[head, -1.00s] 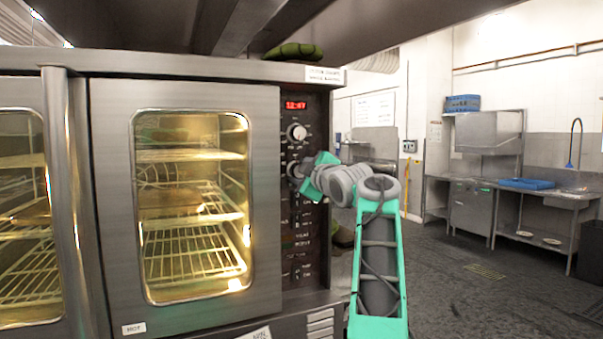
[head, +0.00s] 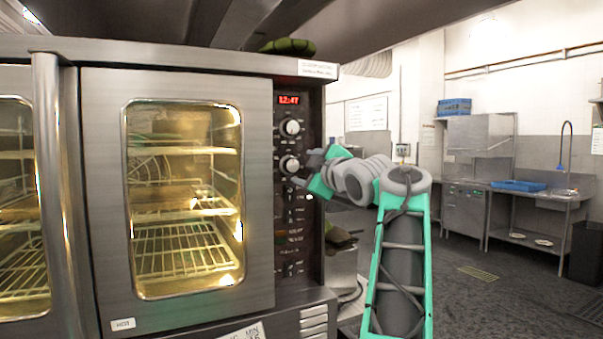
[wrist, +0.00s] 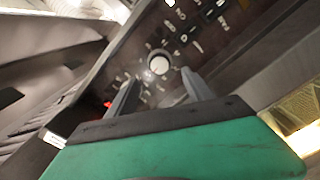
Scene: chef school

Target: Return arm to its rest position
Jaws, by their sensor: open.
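My gripper (head: 303,184) is at the oven's control panel in the head view, close to the lower of two round knobs. In the wrist view my gripper (wrist: 155,88) has its two grey fingers spread apart with nothing held between them. A silver knob (wrist: 158,64) shows just beyond the fingertips, with a gap to it. In the head view the upper knob (head: 290,127) and the lower knob (head: 290,164) are both in plain sight. My teal and grey arm (head: 405,245) rises from the bottom and bends left toward the panel.
The steel oven (head: 175,75) has a closed glass door and lit racks. A green item (head: 288,46) lies on top. The floor (head: 490,290) to the right is open, up to a sink counter (head: 520,190) and a dark bin (head: 587,252).

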